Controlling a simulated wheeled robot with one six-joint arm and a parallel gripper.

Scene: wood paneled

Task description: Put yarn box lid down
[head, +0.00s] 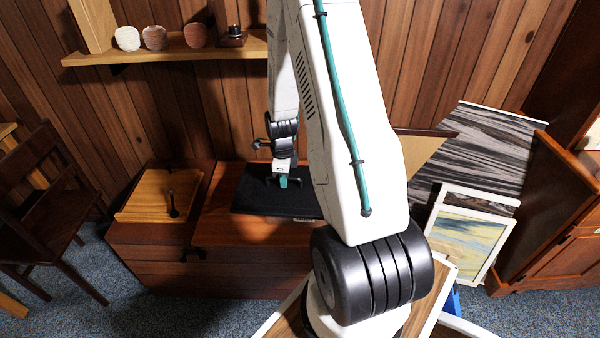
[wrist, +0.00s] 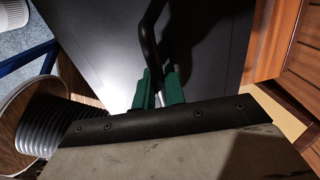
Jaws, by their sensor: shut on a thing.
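A flat black panel with a black handle, which I take to be the yarn box lid (head: 252,197), lies level over the brown wooden chest (head: 225,232) in the head view, partly hidden by my arm. I cannot tell whether it touches the chest top. In the wrist view the black lid (wrist: 98,40) fills the middle, and its curved black handle (wrist: 148,40) runs between my green fingertips. My gripper (head: 285,182) is shut on this handle; it also shows in the wrist view (wrist: 158,92).
A light wooden board (head: 150,198) with a dark upright handle lies on the chest's left part. A shelf (head: 175,55) with several small pots is on the wall. A dark chair (head: 45,205) stands left. Framed pictures (head: 470,235) lean at right.

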